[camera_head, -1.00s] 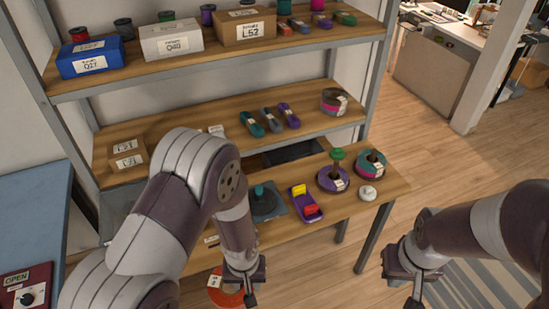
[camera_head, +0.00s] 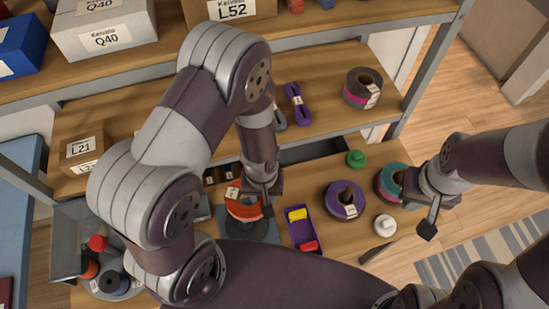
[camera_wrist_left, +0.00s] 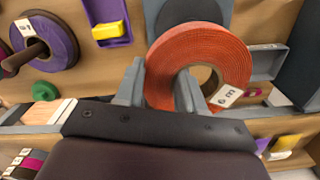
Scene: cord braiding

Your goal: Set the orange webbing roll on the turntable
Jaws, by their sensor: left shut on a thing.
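My left gripper (camera_head: 262,198) is shut on the orange webbing roll (camera_head: 243,207), pinching one side of its ring. In the left wrist view the orange roll (camera_wrist_left: 215,45) shows its broad face, with a white label and an open centre. One finger is outside the ring and the other is in the hole. The turntable, a dark disc (camera_head: 250,232) on a grey-blue base, is on the bench beneath the roll, partly covered by it. It also shows behind the roll in the left wrist view (camera_wrist_left: 192,12). My right gripper (camera_head: 430,210) is off the bench's right end; its jaw opening is unclear.
Right of the turntable is a purple tray (camera_head: 301,228) with yellow and red pieces. Beyond it are a purple roll (camera_head: 340,208), a teal roll (camera_head: 387,181), a green knob (camera_head: 356,158) and a white knob (camera_head: 385,225). A shelf (camera_head: 330,120) overhangs behind.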

